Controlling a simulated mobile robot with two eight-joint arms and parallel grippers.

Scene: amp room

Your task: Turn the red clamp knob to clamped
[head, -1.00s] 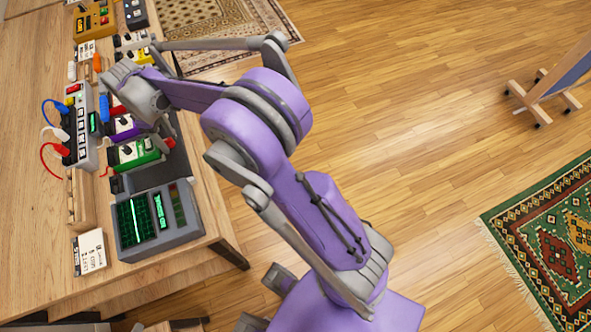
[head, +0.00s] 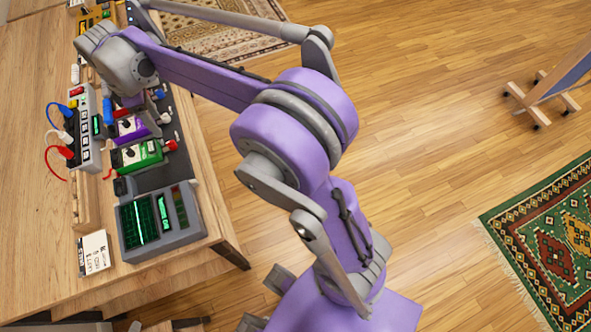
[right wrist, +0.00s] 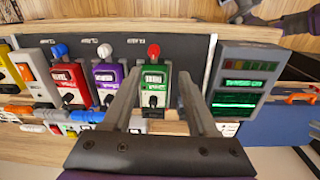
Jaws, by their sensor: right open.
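The red clamp knob (right wrist: 153,50) stands on the dark board just beyond the green pedal (right wrist: 153,84) in the right wrist view. In the head view the red knob (head: 171,145) shows at the right side of the green pedal (head: 137,155), near the table edge. My right gripper (right wrist: 158,88) is open and empty. In the wrist view its fingers lie either side of the green pedal, with the knob beyond their tips. In the head view my right wrist hides the fingertips. My left gripper is not in view.
A white knob (right wrist: 104,50) and a blue knob (right wrist: 59,50) stand in line with the red one, by the purple pedal (right wrist: 105,80) and red pedal (right wrist: 70,82). A grey meter with green displays (head: 160,222) stands near the red knob. Cables run from a grey power strip (head: 83,130).

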